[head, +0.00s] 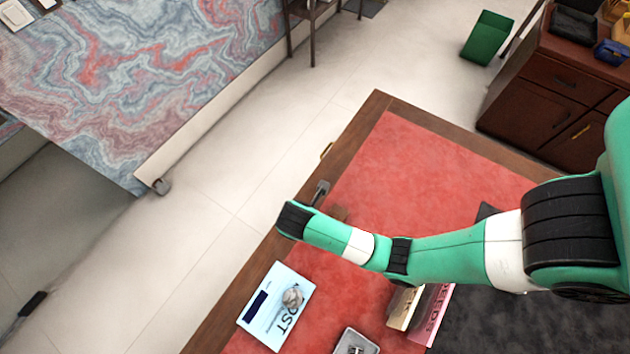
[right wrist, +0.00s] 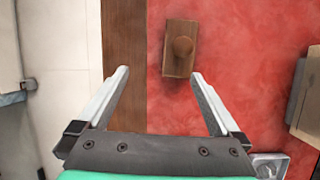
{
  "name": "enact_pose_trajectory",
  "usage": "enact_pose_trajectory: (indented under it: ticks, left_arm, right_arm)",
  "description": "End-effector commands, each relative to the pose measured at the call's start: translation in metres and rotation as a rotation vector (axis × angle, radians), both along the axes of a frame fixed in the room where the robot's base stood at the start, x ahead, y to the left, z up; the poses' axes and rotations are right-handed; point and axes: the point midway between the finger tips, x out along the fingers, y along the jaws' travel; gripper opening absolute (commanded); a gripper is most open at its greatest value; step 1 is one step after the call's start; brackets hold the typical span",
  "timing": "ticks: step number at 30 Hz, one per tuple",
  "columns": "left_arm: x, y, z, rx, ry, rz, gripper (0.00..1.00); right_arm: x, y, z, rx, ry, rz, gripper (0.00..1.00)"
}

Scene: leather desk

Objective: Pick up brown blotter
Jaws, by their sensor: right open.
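The brown blotter (right wrist: 181,48) is a wooden block with a round knob on top. In the right wrist view it lies on the red desk surface beside the wooden edge strip. My right gripper (right wrist: 160,75) is open and empty, its fingertips just short of the blotter. The blotter sits ahead of the right fingertip and is not between the fingers. In the head view the right gripper (head: 322,191) is partly hidden by my arm at the desk's left edge. A small brown part of what seems to be the blotter (head: 339,213) shows behind the arm. My left gripper is not in view.
A pale blue card marked "POST" (head: 268,329) with a round object on it lies near the desk edge. A metal tray (head: 371,347) and upright labelled folders (head: 433,314) stand nearby. The red surface (head: 430,165) beyond the arm is clear.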

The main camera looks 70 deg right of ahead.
Motion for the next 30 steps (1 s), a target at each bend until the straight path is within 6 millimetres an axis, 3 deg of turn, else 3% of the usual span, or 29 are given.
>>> enact_pose_trajectory:
  ticks: [1,4,7,13,20,30]
  left_arm:
    - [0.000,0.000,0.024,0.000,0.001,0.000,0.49]
    - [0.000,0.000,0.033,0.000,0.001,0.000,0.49]
    - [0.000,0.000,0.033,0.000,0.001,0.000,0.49]
    - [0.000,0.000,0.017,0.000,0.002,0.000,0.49]
    - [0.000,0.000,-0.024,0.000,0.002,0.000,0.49]
    - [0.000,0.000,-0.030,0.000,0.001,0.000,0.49]
  right_arm:
    - [-0.015,-0.001,0.014,-0.006,0.035,0.002,1.00]
    - [-0.026,-0.002,0.017,-0.009,0.059,0.004,1.00]
    - [-0.026,-0.001,0.017,-0.009,0.057,0.006,1.00]
    - [-0.025,-0.005,0.003,-0.009,0.054,0.005,1.00]
    - [-0.028,-0.019,-0.035,-0.009,0.052,0.004,1.00]
    - [-0.032,-0.032,-0.052,-0.010,0.054,0.004,1.00]
